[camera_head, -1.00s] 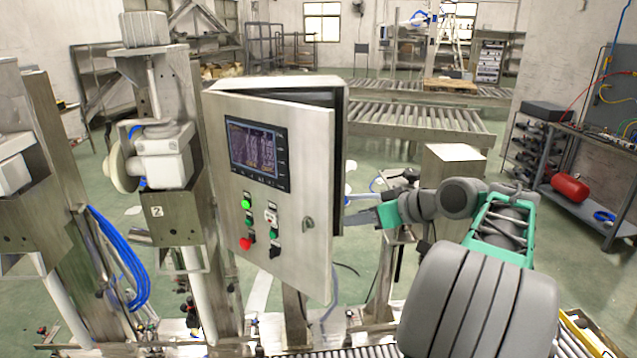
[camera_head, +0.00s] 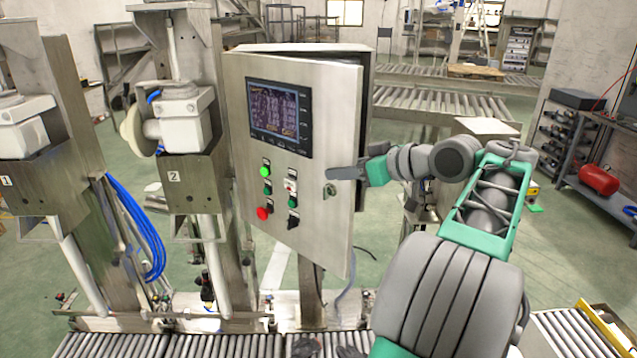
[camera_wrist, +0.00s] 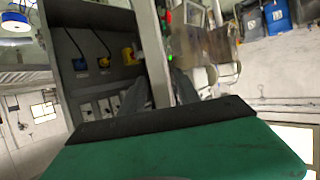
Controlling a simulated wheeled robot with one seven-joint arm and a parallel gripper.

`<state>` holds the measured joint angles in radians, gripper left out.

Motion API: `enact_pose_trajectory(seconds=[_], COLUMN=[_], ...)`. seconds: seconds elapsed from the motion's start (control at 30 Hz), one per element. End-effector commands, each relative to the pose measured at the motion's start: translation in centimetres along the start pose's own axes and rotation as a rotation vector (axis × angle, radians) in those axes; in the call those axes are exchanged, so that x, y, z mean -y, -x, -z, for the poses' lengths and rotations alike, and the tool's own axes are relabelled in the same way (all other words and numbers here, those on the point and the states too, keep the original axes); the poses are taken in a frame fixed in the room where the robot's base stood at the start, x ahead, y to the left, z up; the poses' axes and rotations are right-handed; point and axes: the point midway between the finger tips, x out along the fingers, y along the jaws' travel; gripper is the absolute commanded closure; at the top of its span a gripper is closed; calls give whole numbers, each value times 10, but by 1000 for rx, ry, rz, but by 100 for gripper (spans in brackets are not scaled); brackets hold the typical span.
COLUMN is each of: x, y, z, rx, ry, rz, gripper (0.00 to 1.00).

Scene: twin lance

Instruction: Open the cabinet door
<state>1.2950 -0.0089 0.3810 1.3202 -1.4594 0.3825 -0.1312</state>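The grey metal cabinet (camera_head: 368,130) stands in the middle of the head view. Its door (camera_head: 325,235), with a screen, buttons and a small latch (camera_head: 330,189), is ajar, with a dark gap along the top and right side. My gripper (camera_head: 345,173) is at the door's free right edge, just above the latch. One finger shows in front of the door face; the other is hidden there. In the wrist view, the two fingers are apart on either side of the door edge (camera_wrist: 150,45). Whether they touch it is unclear. The cabinet's inside shows to the left.
Steel filling stations (camera_head: 185,165) with blue hoses stand close on the left. A roller conveyor (camera_head: 120,344) runs along the front. A shelf bench (camera_head: 600,150) stands at the right.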

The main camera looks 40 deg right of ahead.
Motion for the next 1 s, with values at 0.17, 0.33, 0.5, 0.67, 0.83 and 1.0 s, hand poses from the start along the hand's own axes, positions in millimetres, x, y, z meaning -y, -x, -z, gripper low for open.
enact_pose_trajectory(seconds=[0.17, 0.33, 0.5, 0.67, 0.83, 1.0], x=[1, 4, 5, 5, 4, 3], y=[-7, -9, -10, -9, -8, -8], z=[-4, 0, 0, 0, -1, -1], rx=[0, 0, 0, 0, 0, 0], ry=[0, 1, 2, 2, 1, 1], rz=[-1, 5, 7, 6, 4, 3], gripper=[62, 62, 69, 82, 96, 100])
